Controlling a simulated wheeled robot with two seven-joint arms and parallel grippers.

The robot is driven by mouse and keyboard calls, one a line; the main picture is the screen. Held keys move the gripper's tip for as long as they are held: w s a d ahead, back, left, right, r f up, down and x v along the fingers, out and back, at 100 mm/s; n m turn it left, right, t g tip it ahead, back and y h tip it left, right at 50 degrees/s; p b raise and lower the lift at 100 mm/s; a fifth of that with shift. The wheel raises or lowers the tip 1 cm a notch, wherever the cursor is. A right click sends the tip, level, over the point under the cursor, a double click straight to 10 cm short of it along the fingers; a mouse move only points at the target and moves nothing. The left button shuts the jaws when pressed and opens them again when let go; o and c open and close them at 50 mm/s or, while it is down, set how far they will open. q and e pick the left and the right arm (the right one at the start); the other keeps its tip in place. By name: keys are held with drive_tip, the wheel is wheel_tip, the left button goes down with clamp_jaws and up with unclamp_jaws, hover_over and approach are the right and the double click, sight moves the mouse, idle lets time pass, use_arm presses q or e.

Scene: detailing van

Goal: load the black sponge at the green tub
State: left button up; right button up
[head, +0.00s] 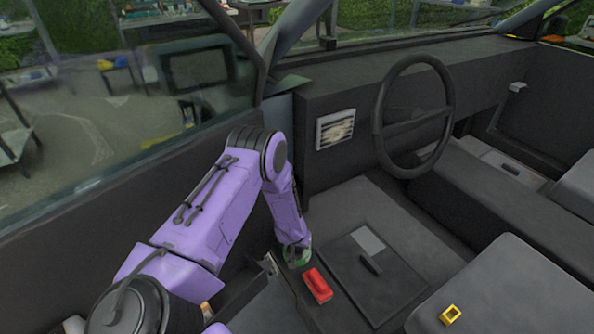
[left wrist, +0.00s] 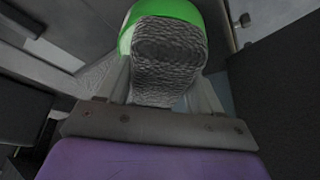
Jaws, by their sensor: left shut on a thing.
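My left gripper (left wrist: 165,95) is shut on the black sponge (left wrist: 170,58), a dark grey, rough-textured block filling the space between its fingers in the left wrist view. The green tub (left wrist: 187,10) shows as a bright green rounded edge right behind and around the top of the sponge. I cannot tell whether the sponge is touching the tub or how deep it sits. In the head view my left arm reaches down into the footwell and the green tub (head: 301,262) shows only as a small green patch below the gripper; the sponge is hidden there. My right gripper is in neither view.
A red block-like item (head: 317,286) lies just right of the tub. A black-handled item (head: 371,265) lies on a dark floor panel (head: 385,300). A yellow item (head: 450,315) rests on the seat (head: 500,280). The steering wheel (head: 377,115) and door sill bound the footwell.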

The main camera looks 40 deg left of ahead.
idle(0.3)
use_arm(q)
wheel_tip(320, 180, up, 7)
drive_tip(key=p, duration=0.6)
drive_tip(key=shift+f, duration=0.1)
idle(0.6)
